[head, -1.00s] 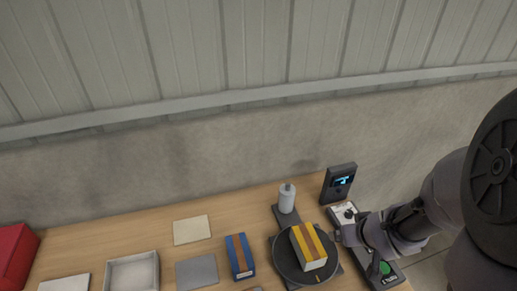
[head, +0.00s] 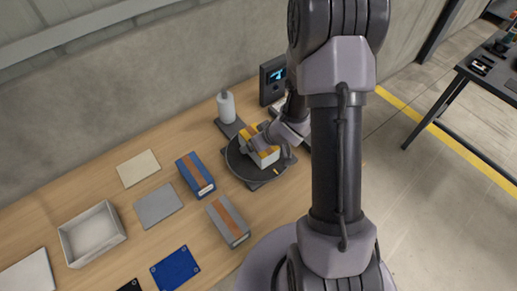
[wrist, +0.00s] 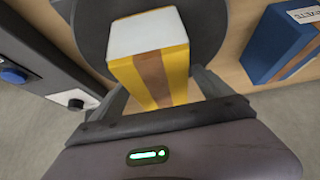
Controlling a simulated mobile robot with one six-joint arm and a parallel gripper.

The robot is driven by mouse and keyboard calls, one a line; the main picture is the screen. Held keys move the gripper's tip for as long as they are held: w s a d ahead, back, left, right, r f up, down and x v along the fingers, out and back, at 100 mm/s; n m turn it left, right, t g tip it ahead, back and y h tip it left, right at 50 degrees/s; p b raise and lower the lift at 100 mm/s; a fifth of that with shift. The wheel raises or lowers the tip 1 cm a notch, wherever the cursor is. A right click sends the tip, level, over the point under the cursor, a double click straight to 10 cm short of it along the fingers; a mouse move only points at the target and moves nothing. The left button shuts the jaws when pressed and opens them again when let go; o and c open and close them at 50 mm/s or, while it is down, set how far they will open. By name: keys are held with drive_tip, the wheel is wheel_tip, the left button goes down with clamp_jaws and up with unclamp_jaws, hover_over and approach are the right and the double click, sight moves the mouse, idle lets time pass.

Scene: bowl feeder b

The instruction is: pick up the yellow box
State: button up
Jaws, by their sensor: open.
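The yellow box (head: 268,158), with a brown stripe and a white end, lies on the dark round turntable (head: 236,165). In the wrist view the yellow box (wrist: 150,72) extends between the two fingers of my gripper (wrist: 160,86), one on each side. The jaws are open, and I cannot tell whether either finger touches the box. In the head view my gripper (head: 264,142) is at the box and hides part of it. The box appears to rest on the turntable (wrist: 92,22).
A blue box (head: 195,175) and a grey box (head: 228,221) stand left of and in front of the turntable. A white bottle (head: 226,107) and a dark display unit (head: 272,80) are behind. A white tray (head: 92,234) is at left.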

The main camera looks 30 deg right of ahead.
drive_tip(key=x, duration=0.2)
drive_tip(key=shift+w+f+b, duration=0.2)
drive_tip(key=shift+f+b, duration=0.1)
drive_tip(key=shift+b, duration=0.05)
drive_tip(key=shift+r, duration=0.1)
clamp_jaws()
drive_tip(key=shift+r, duration=0.15)
